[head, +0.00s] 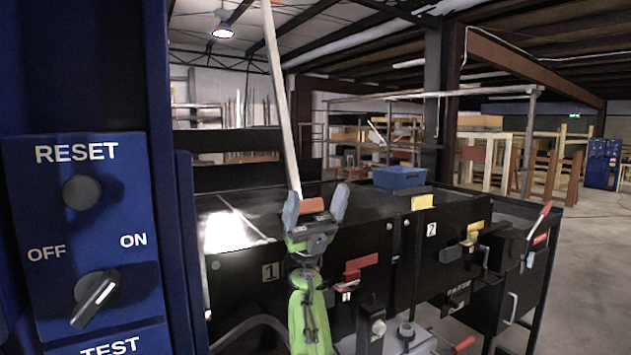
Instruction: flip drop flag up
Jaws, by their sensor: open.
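My gripper (315,204), with grey-blue fingers on a green arm, is upright and open in front of the dark conveyor (350,222). An orange-brown piece (313,205) shows between the fingers; I cannot tell whether it touches them or lies behind. A pale pole (277,90) rises from just behind the left finger to the top of the view. I cannot tell for sure which part is the drop flag. A yellow piece (475,229) sits near the plate marked 2 (432,229).
A blue cabinet with a RESET and OFF/ON panel (90,200) fills the left side close by. A blue bin (400,177) stands on the conveyor. Red-handled levers (540,215) stick out at its right end. Open floor (590,270) lies to the right.

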